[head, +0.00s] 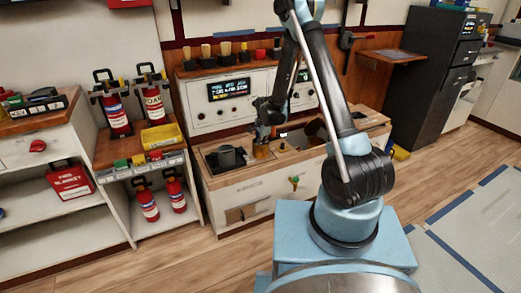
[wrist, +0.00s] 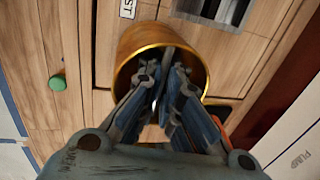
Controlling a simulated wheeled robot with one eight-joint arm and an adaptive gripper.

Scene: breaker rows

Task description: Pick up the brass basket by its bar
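The brass basket (wrist: 203,54) is a round golden cup, seen from above in the wrist view with its rim showing around my fingers. In the head view the basket (head: 261,151) is a small amber shape on the wooden counter, to the right of a dark pot-like thing. My gripper (wrist: 165,75) points down over the basket's mouth, its two blue-grey fingers close together with a narrow gap between them. In the head view my gripper (head: 264,134) is right above the basket. The bar is mostly hidden by my fingers, so I cannot tell whether they grip it.
The dark pot-like thing (head: 228,158) sits close to the left of the basket. A white panel with displays (head: 229,89) rises behind the counter (head: 240,180). Fire extinguishers (head: 116,114) and a yellow tray (head: 161,137) stand further left. Open wooden floor lies in front.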

